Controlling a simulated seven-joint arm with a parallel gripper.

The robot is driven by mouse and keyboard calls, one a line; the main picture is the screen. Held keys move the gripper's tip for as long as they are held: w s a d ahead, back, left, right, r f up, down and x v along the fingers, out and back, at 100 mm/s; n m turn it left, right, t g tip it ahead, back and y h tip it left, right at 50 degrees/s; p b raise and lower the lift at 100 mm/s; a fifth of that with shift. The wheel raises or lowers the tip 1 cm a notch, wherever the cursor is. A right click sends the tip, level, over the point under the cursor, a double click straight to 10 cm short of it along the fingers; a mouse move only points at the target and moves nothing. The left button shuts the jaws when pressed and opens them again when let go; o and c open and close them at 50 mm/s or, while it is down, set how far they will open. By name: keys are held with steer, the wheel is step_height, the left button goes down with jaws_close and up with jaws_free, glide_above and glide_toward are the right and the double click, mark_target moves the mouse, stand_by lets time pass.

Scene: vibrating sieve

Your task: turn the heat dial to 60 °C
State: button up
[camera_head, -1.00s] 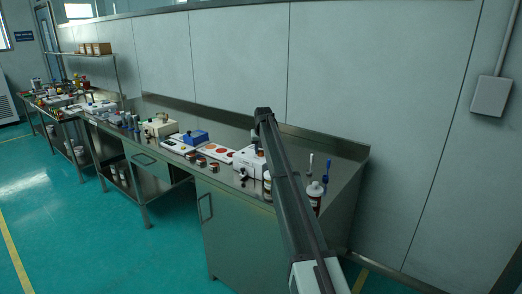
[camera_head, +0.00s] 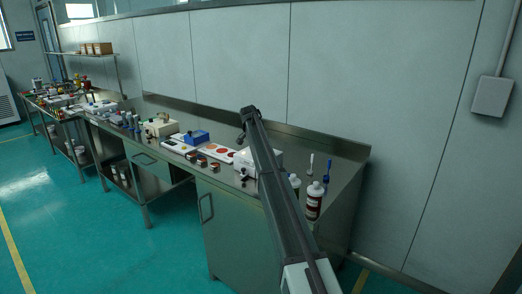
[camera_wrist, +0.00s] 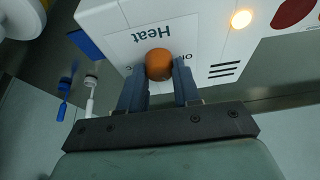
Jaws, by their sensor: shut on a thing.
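The heat dial (camera_wrist: 159,64) is a round orange-brown knob on the face of a white box (camera_wrist: 115,18). The printed word "Heat" shows upside down above it in the wrist view. My gripper (camera_wrist: 160,72) has one finger on each side of the dial and is shut on it. Other print by the dial is partly covered by the fingers, and I cannot read which temperature the dial is set to. In the head view the white box (camera_head: 274,160) stands on the steel bench, partly behind my arm; the dial cannot be made out there.
A round yellow lamp (camera_wrist: 241,19) glows on the box, near vent slots (camera_wrist: 224,70). A white panel with red discs (camera_head: 217,153) and a blue device (camera_head: 195,137) lie to the left.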

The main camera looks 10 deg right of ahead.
steer(key=m, duration=0.2)
steer(key=m+g, duration=0.2)
steer(key=m, duration=0.1)
steer(key=shift+w+a+m+h, duration=0.1)
steer(key=shift+w+m+h, duration=0.2)
steer(key=shift+h, duration=0.1)
steer(key=shift+m+g, duration=0.9)
steer(key=shift+m, duration=1.4)
steer(key=o, duration=1)
steer(key=v, duration=1.3)
steer(key=shift+a+r, duration=0.2)
steer(key=shift+r, duration=0.15)
